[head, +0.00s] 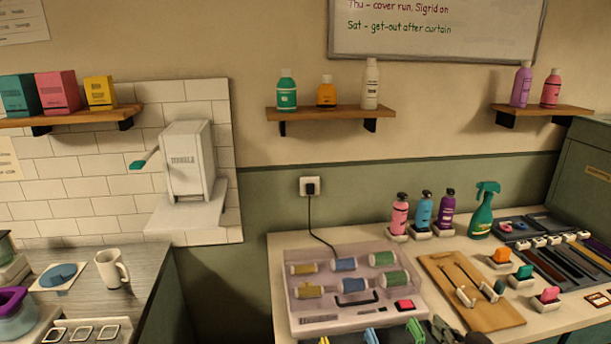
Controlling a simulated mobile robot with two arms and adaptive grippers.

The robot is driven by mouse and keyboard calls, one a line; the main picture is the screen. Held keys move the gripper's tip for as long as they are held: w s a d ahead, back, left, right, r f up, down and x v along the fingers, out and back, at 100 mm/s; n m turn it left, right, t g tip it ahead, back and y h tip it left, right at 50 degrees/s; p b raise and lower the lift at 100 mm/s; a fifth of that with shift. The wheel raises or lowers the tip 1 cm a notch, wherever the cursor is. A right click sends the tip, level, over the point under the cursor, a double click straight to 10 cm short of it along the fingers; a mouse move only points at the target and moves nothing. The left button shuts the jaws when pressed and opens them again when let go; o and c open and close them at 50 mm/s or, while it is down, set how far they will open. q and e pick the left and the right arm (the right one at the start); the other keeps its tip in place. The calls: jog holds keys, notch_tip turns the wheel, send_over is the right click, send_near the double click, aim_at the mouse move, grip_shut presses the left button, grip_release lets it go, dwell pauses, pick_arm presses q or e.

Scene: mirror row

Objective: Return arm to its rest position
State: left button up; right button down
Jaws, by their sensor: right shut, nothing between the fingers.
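My right gripper (447,330) shows as a small dark shape at the bottom edge of the head view, mostly cut off by the frame. It is shut and holds nothing. It is in front of the wooden board (488,312) and to the right of the coloured clips (388,334) at the table's front. I cannot tell how high it is above the table. My left gripper is not in view.
A clear case of rollers (318,321) stands left on the table, its cord running to a wall socket. Several bottles (423,210) stand at the back, beside a green spray bottle (483,212). A trough of tools (548,277) lies right. A gap separates the left counter (146,278).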

jog(key=s+a+f+n+g, duration=0.1)
jog(key=s+a+f+g, duration=0.25)
jog(key=s, duration=0.55)
jog(key=s+a+f+g, duration=0.3)
jog(key=s+a+f, duration=0.15)
jog(key=s, duration=0.55)
jog(key=s+a+f+n+g, duration=0.1)
jog(key=s+a+f+g, duration=0.35)
jog(key=s, duration=0.45)
notch_tip(320, 180, down, 27)
jog(key=s, duration=0.2)
jog(key=s+d+f+g+h, duration=0.1)
jog(key=s+d+f+g, duration=0.1)
jog(key=s+f, duration=1.2)
jog(key=shift+s+d+f, duration=0.15)
jog(key=shift+s+f, duration=0.15)
jog(key=shift+s, duration=0.9)
